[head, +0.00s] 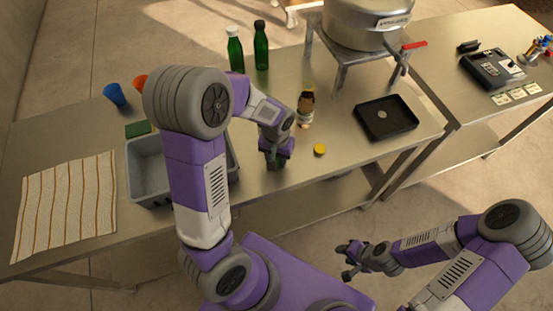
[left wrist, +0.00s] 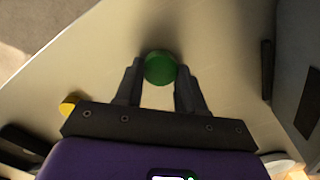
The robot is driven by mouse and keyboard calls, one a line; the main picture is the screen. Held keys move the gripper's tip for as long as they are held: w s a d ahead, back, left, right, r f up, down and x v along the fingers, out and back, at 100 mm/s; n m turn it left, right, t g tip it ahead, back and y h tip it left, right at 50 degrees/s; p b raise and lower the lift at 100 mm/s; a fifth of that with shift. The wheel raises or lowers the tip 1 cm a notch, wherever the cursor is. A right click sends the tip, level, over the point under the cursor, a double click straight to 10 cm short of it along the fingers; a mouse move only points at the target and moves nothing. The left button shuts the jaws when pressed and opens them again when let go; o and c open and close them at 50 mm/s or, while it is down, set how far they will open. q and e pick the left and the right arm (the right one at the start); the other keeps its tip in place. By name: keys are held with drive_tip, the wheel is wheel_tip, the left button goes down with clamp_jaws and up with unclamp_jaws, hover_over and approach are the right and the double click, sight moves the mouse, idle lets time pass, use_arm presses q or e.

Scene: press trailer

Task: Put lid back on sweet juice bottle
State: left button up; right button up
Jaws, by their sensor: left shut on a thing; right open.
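My left gripper (head: 276,163) is shut on a green round lid (left wrist: 160,68), held between its fingertips over the steel table. In the head view the lid is mostly hidden by the fingers. A small bottle (head: 306,106) with a brownish upper part and a pale label stands upright behind and to the right of my left gripper. I cannot read its label. A yellow lid (head: 319,149) lies flat on the table in front of that bottle; its edge also shows in the left wrist view (left wrist: 68,106). My right gripper (head: 352,262) is open and empty, off the table's front.
Two green bottles (head: 235,50) (head: 261,46) stand at the back. A grey bin (head: 150,192) is left of my left gripper, partly behind my arm. A black tray (head: 386,134) lies right of the small bottle. A large pot (head: 358,22) sits on a stand (head: 345,55).

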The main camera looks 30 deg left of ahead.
use_arm(q)
wheel_tip(320, 180, up, 10)
drive_tip(key=p, duration=0.2)
drive_tip(key=shift+f, duration=0.15)
drive_tip(key=d+f, duration=0.1)
drive_tip(key=f, duration=0.1)
drive_tip(key=w+d+f+m, duration=0.1)
drive_tip(key=d+f, duration=0.1)
drive_tip(key=f, duration=0.1)
drive_tip(key=w+d+f+m, duration=0.1)
drive_tip(key=d+f, duration=0.1)
drive_tip(key=f, duration=0.1)
drive_tip(key=shift+w+d+f, duration=0.1)
drive_tip(key=shift+w+d, duration=0.1)
drive_tip(key=shift+w, duration=0.05)
drive_tip(key=shift+f, duration=0.1)
